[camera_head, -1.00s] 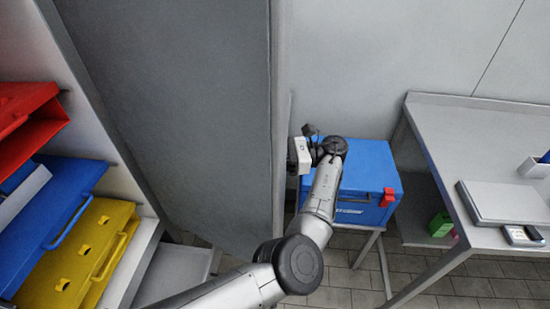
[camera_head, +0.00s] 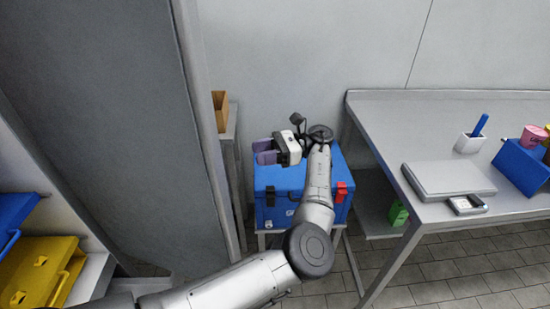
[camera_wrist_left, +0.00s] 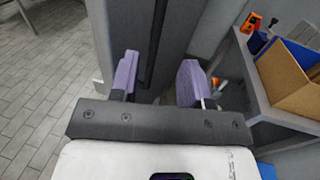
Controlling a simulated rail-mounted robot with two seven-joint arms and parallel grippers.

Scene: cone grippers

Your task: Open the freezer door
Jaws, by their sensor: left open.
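The freezer door (camera_head: 110,100) is a tall grey panel filling the left of the head view. It appears to stand swung out, with coloured boxes visible beyond its left edge. Its light right-hand edge (camera_head: 205,120) faces my left gripper (camera_head: 265,151). My left gripper is open and empty, to the right of that edge and apart from it, above the blue cool box. In the left wrist view, the gripper (camera_wrist_left: 157,80) shows two purple fingers spread apart, with grey upright panels beyond them. No handle is clearly visible. My right gripper is out of view.
A blue cool box (camera_head: 270,185) with a red latch stands on a stand below my left arm. A steel table (camera_head: 450,115) is at right. A shelf (camera_wrist_left: 248,75) with a cardboard box (camera_wrist_left: 283,80) shows at right in the wrist view. Blue and yellow boxes (camera_head: 45,265) lie at lower left.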

